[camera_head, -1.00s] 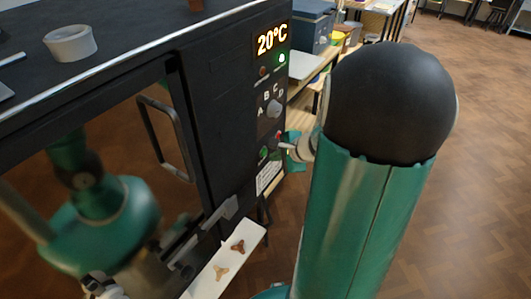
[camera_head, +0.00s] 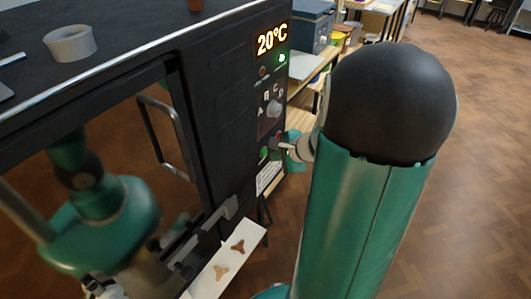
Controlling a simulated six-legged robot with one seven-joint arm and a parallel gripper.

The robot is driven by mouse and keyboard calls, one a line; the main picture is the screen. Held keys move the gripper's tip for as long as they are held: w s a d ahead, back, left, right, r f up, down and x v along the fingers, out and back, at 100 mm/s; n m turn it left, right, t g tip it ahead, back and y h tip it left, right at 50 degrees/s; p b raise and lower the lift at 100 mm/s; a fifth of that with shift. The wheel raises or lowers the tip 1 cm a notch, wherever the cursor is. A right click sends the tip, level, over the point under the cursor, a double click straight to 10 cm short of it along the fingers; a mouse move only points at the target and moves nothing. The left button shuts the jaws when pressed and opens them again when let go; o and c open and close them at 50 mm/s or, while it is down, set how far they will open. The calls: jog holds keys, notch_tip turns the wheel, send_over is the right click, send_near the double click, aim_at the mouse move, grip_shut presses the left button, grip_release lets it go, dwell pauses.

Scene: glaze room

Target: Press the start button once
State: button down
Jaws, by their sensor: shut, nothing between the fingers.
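The dark kiln's control panel (camera_head: 240,95) faces right, with a lit "20°C" display (camera_head: 272,39) at its top. A green button (camera_head: 264,153) sits low on the panel, above a white label. I take it for the start button, but its lettering is too small to read. My gripper (camera_head: 282,147) is shut and empty, its thin tip at the panel's lower right beside the green button. I cannot tell whether the tip touches the panel. A small reddish spot near the tip is partly hidden.
A selector knob (camera_head: 273,109) with letters around it and a lit green lamp (camera_head: 282,58) are above the buttons. A door handle (camera_head: 163,138) sticks out at left. A white shelf (camera_head: 238,250) with small tripod pieces juts out below. Open floor lies right.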

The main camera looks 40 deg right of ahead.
dwell(0.3)
jog(key=shift+w+a, duration=0.15)
jog(key=shift+w, duration=0.25)
jog(key=shift+w+a, duration=0.15)
jog(key=shift+w, duration=0.25)
dwell(0.6)
dwell(0.4)
jog(key=shift+s+d, duration=0.3)
jog(key=shift+s, duration=0.5)
jog(key=s, duration=0.1)
jog(key=s+d, duration=0.1)
jog(key=s, duration=0.2)
jog(key=shift+s+d, duration=0.35)
jog(key=shift+s, duration=0.05)
dwell(0.6)
